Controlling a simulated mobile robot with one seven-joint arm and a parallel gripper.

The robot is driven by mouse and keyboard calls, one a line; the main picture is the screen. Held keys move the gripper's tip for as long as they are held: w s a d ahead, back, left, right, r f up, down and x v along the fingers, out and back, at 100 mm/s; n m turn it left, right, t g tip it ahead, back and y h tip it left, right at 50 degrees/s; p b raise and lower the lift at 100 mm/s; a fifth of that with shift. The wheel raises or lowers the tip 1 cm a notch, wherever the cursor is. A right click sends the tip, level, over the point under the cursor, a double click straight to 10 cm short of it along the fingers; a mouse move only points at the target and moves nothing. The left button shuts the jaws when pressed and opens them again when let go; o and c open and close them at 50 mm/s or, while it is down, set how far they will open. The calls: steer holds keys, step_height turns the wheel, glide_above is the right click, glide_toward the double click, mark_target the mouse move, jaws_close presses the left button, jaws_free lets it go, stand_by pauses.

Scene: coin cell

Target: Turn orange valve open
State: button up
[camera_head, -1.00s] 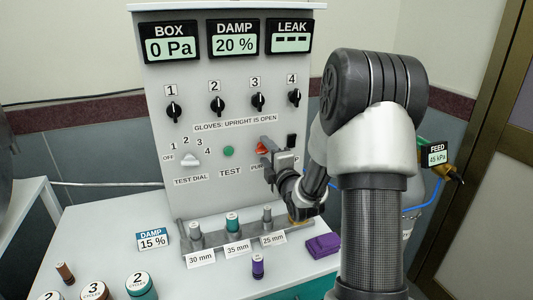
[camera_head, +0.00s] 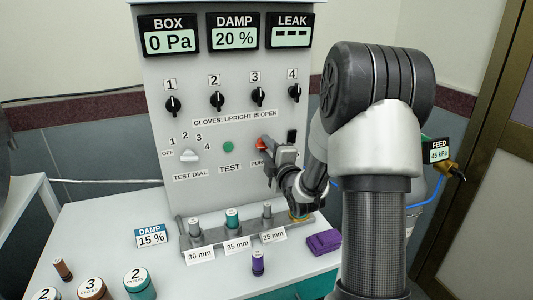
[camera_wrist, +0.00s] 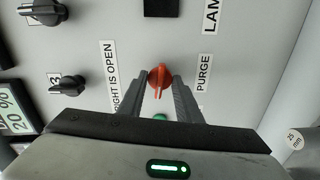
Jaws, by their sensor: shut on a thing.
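The orange valve (camera_wrist: 159,77) is a small red-orange knob on the grey panel beside the "PURGE" label in the wrist view. In the head view the valve (camera_head: 261,142) shows just past my fingertips, partly covered by them. My gripper (camera_wrist: 160,88) has one finger on each side of the knob and is shut on it. In the head view my gripper (camera_head: 266,146) reaches the panel from the right. The knob's ridge points nearly along the fingers in the wrist view.
The panel (camera_head: 205,60) carries several black glove knobs, a white test dial (camera_head: 189,156) and a green test button (camera_head: 228,147). Below stand a grey rack (camera_head: 214,235) with cylinders, a purple block (camera_head: 323,241) and several capped cylinders. The feed gauge (camera_head: 441,151) hangs at right.

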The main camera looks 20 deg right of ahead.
steer(key=m+b, duration=0.4)
steer(key=shift+f, duration=0.15)
steer(key=m+b, duration=0.2)
steer(key=m, duration=0.2)
steer(key=m+b, duration=0.1)
steer(key=m, duration=0.3)
steer(key=shift+m+b, duration=0.35)
steer(key=shift+m, duration=1.75)
steer(key=o, duration=1)
steer(key=shift+o, duration=0.2)
